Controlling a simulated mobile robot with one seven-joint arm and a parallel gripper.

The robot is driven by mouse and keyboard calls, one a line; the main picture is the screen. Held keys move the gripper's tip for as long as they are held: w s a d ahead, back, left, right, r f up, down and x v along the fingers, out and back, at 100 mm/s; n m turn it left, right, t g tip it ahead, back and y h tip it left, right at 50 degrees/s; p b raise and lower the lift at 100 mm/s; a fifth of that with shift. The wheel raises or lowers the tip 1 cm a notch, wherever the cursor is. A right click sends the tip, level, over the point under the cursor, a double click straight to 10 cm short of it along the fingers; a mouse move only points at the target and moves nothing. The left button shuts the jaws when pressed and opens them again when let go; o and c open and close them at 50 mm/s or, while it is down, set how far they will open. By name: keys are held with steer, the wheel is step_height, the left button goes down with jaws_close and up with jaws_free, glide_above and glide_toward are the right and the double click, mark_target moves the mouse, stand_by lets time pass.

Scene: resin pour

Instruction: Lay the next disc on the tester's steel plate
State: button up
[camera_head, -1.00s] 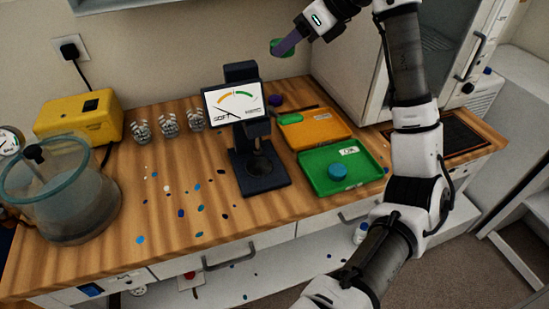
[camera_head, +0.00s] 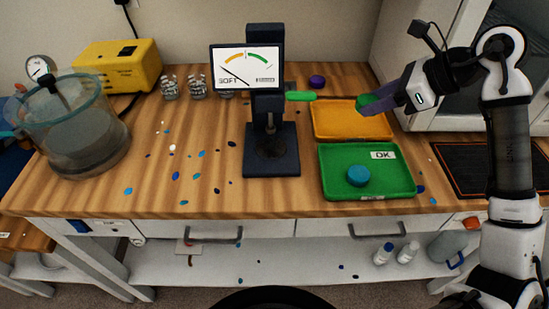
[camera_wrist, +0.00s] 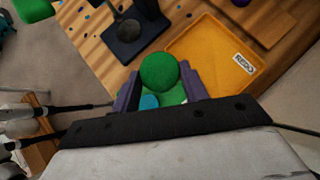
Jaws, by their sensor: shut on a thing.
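My gripper (camera_head: 376,104) has purple fingers and is shut on a green disc (camera_head: 365,100). In the head view it is above the right part of the orange tray, right of the tester. The wrist view shows the green disc (camera_wrist: 160,70) between the fingertips. The dark tester (camera_head: 265,60) has a dial screen reading SOFT at its left end. Its round steel plate (camera_head: 272,147) sits on the dark base and looks bare. The plate (camera_wrist: 129,30) also shows in the wrist view, apart from the held disc.
A green tray (camera_head: 334,184) marked OK holds a blue disc (camera_head: 358,175). Behind it is the orange tray (camera_head: 322,122), marked REDO in the wrist view. A purple disc (camera_head: 317,81) lies behind. Small coloured spots dot the bench.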

steer(key=shift+n+g+y, duration=0.3)
steer(key=shift+n+g, duration=0.3)
steer(key=shift+n, duration=0.3)
steer(key=s+a+f+b, duration=0.1)
steer(key=f, duration=0.2)
steer(key=s+f+b, duration=0.1)
steer(key=s+f, duration=0.1)
steer(key=f, duration=0.2)
steer(key=s+a+f, duration=0.1)
steer(key=f, duration=0.2)
steer(key=shift+s+a+f+b, duration=0.15)
steer(key=shift+s+a+b, duration=0.05)
steer(key=shift+a+b, duration=0.2)
steer(key=w+a+p, duration=0.1)
steer(key=a, duration=0.2)
steer(key=w+a+p, duration=0.2)
steer(key=a, duration=0.2)
steer(key=w+a+p, duration=0.1)
steer(key=a, duration=0.3)
steer(key=shift+w+a, duration=0.25)
steer(key=shift+w, duration=0.05)
steer(key=a, duration=0.1)
steer(key=w+a+p, duration=0.1)
steer(key=a, duration=0.1)
steer(key=w+a+p, duration=0.1)
steer(key=a, duration=0.1)
steer(key=shift+a, duration=0.1)
steer(key=shift+f+p, duration=0.1)
steer(key=shift+p, duration=0.45)
